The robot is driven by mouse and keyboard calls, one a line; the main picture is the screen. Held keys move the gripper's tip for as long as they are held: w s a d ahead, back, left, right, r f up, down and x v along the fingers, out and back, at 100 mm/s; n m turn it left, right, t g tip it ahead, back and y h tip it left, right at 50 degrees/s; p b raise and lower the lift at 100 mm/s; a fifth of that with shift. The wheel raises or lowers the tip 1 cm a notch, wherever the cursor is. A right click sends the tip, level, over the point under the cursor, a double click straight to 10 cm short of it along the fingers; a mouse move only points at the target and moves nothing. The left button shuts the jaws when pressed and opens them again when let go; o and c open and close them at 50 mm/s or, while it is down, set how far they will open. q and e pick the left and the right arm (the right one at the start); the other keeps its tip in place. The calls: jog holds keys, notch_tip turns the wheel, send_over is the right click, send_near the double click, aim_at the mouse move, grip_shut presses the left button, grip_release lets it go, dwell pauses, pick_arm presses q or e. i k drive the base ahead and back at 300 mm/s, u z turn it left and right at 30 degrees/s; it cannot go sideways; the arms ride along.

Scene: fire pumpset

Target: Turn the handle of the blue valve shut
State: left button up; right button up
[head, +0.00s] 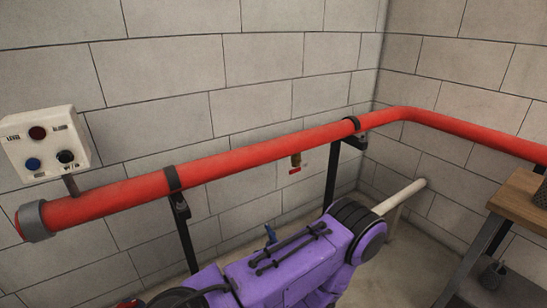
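A small brass valve with a red handle (294,168) hangs under the red pipe (255,153).
Black brackets (183,215) hold the red pipe along the block wall. A white control box (47,144) with red, blue and black buttons is at the left. A wooden-topped table (515,200) stands at the right. A pale pipe (400,197) and some bare floor lie between.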

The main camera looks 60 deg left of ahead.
aim_at(272, 237)
jog(key=u, duration=0.75)
jog(key=i, duration=0.9)
jog(key=u, duration=0.9)
jog(key=i, duration=0.25)
jog(key=u, duration=0.3)
